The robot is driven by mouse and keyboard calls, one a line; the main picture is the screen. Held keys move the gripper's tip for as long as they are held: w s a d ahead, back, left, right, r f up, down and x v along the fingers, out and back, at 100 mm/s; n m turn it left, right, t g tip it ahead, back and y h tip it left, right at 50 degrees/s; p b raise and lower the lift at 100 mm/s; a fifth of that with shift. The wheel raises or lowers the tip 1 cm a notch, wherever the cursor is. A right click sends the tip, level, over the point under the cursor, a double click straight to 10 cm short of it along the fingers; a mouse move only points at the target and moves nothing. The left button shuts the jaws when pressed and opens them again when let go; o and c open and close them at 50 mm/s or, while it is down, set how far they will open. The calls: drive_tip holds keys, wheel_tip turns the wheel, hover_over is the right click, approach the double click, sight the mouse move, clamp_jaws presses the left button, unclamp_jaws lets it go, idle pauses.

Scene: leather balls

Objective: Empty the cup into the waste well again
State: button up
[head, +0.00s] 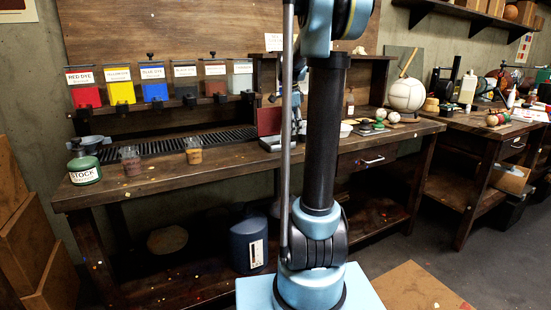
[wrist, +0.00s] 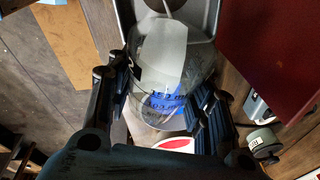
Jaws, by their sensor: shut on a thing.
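My gripper (wrist: 163,88) is shut on a clear cup (wrist: 158,62) in the wrist view, with one dark finger on each side of its wall. I cannot tell how much is inside or how far the cup is tilted. A grey metal basin (wrist: 205,16) shows just beyond the cup; I cannot tell whether it is the waste well. In the head view my arm column hides the gripper and the held cup.
A red panel (wrist: 265,45) is close on the right in the wrist view. Several dye bins (head: 122,91) hang above. Balls (head: 405,95) are at right.

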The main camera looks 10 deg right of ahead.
drive_tip(key=shift+a+f+h, duration=0.15)
drive_tip(key=shift+a+h, duration=0.2)
drive_tip(key=shift+h, duration=0.05)
idle(0.4)
